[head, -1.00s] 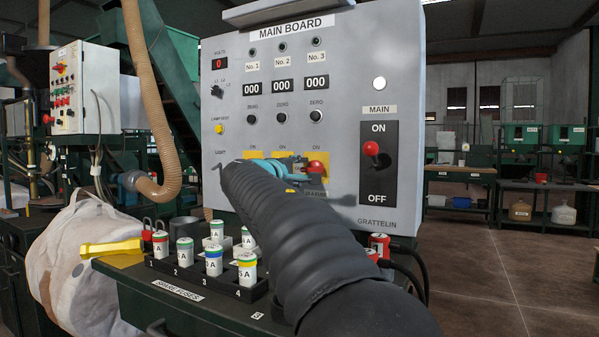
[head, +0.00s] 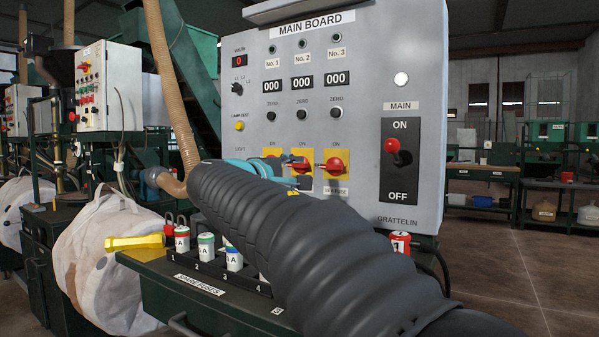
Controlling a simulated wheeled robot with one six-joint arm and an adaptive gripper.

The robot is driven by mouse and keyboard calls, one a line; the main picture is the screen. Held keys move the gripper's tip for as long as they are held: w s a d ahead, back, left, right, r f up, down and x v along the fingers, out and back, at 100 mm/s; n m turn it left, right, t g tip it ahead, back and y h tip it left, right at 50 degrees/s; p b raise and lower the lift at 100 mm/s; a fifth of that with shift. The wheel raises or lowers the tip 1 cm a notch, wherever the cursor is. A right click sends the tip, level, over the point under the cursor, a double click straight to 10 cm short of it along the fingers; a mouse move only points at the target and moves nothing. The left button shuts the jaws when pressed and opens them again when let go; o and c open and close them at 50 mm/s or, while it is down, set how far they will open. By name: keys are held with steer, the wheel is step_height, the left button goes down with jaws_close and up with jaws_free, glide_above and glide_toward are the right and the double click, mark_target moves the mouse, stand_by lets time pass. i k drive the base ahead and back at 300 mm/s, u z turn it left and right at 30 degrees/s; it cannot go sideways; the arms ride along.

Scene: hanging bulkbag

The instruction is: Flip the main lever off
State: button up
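The main lever (head: 391,145) has a red ball knob on a short dark shaft. It sits on a black plate (head: 400,211) at the right of the grey main board (head: 365,75), between ON above and OFF below. The knob stands a little above the shaft's base, on the ON side. My gripper (head: 290,168) shows only as teal and dark parts past my black-sleeved arm. It is in front of the yellow-backed rotary switches, left of the lever and apart from it. Its fingertips are mostly hidden, so whether it is open or shut is unclear.
The red third rotary switch (head: 334,166) lies between my gripper and the lever. Below the board, a bench holds spare fuses (head: 206,247) and a yellow tool (head: 135,242); my arm covers part of it. A white bulk bag (head: 95,265) is at left. Open floor lies right.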

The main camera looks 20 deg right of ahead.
mark_target(391, 145)
steer(key=k, duration=1)
